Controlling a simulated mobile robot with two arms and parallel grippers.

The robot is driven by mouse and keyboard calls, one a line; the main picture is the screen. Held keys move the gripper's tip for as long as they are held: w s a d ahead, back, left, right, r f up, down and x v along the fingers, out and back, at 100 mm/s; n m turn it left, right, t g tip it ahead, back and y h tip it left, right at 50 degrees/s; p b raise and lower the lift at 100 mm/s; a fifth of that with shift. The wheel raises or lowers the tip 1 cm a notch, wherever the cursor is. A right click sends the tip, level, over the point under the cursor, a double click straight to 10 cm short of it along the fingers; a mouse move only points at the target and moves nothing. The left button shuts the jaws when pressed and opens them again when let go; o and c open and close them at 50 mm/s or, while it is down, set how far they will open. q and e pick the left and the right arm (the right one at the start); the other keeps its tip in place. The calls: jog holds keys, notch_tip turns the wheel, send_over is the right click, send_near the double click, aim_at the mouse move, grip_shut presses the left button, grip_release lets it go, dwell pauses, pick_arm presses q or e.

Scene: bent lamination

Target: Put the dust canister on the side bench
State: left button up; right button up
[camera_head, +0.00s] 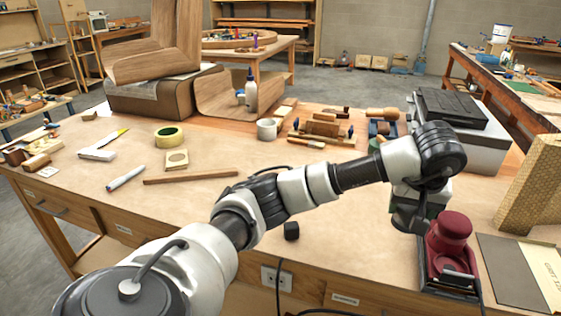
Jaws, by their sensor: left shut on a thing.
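A maroon power sander (449,245) stands near the front right edge of the workbench, on a dark base. My left gripper (411,218) points down close beside the sander's upper left side. It is shut on a dark piece that seems to be the dust canister; arm and fingers hide most of it, and I cannot tell whether it still touches the sander. A side bench (540,108) stands behind at the right, with tools and a white bucket on it. My right gripper is not in view.
The workbench (340,215) has a bare middle. A grey case (470,135) and a cork-coloured block (530,185) stand at the right; a dark sheet (508,270) lies by the sander. Tape (169,137), a mug (268,129) and bent wood (225,92) are further back.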

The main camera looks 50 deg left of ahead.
pick_arm(q)
jog(key=s+a+f, duration=0.1)
jog(key=a+f, duration=0.1)
jog(key=a, duration=0.1)
jog(key=s+a+f+p, duration=0.1)
jog(key=a+f, duration=0.1)
jog(key=a, duration=0.1)
jog(key=s+a+f+p, duration=0.1)
jog(key=a+f, duration=0.1)
jog(key=a, duration=0.1)
jog(key=shift+s+a+f, duration=0.15)
jog(key=shift+s+a, duration=0.05)
jog(key=shift+a, duration=0.15)
jog(key=shift+s+a+f, duration=0.1)
jog(key=shift+a+f, duration=0.1)
jog(key=shift+a, duration=0.1)
jog(key=shift+a+f, duration=0.1)
jog(key=shift+f, duration=0.1)
notch_tip(320, 180, down, 3)
jog(key=shift+f+p, duration=0.2)
jog(key=shift+p, duration=0.2)
jog(key=shift+f, duration=0.2)
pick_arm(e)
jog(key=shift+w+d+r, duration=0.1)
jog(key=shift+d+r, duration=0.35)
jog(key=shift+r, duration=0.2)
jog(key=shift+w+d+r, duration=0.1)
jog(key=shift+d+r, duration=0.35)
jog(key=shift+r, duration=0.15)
